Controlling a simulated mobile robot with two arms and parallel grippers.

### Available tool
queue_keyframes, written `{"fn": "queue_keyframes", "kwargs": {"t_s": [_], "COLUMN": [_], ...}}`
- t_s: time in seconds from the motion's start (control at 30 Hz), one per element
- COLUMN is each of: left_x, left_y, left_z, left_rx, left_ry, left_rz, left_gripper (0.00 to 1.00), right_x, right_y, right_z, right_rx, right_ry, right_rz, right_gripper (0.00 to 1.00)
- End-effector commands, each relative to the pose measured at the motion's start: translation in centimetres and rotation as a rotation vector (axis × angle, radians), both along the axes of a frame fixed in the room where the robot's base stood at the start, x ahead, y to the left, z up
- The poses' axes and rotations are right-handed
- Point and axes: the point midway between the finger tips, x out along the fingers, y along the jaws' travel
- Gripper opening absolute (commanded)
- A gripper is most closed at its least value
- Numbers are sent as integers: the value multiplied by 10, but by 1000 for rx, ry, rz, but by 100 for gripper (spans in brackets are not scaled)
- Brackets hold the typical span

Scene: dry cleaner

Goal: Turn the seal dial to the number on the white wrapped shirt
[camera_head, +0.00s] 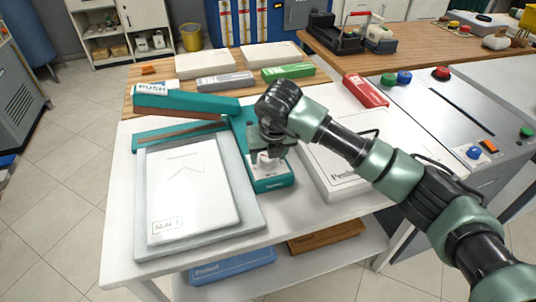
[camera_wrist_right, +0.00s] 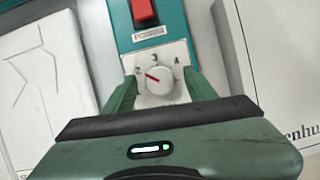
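The white wrapped shirt (camera_head: 192,185) lies on a grey pad of the teal sealer (camera_head: 188,101) in the head view. Its small tag (camera_head: 167,226) seems to read "SEAL", but its number is too small to read. The seal dial (camera_wrist_right: 159,81) is a white knob on a white plate with 2, 3 and 4 visible. Its red mark points up-left, about toward 2. My right gripper (camera_head: 268,158) is over the teal control box (camera_head: 270,183). In the right wrist view my right gripper (camera_wrist_right: 162,92) is open, its green fingers on either side of the dial. My left gripper is not in view.
A red power switch (camera_wrist_right: 144,12) is just above the dial. A white box (camera_head: 335,172) lies close to the right of the control box. Flat white, grey, green and red boxes lie toward the back. A grey panel (camera_head: 450,115) with coloured buttons stands at right.

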Motion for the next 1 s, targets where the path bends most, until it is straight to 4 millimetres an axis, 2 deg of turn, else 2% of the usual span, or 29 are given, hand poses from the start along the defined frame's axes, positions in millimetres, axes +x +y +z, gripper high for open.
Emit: {"fn": "queue_keyframes", "kwargs": {"t_s": [0.33,0.7,0.83,1.0], "left_x": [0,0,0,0], "left_y": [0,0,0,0], "left_z": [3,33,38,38], "left_rx": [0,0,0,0], "left_ry": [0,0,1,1], "left_rz": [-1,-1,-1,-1], "left_gripper": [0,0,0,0], "right_x": [-1,-22,-27,-30], "right_y": [0,-5,-6,-7], "right_z": [3,58,69,72], "right_rx": [0,0,0,0], "right_ry": [1,-1,0,2], "right_rz": [1,1,1,0], "right_gripper": [58,58,58,58]}}
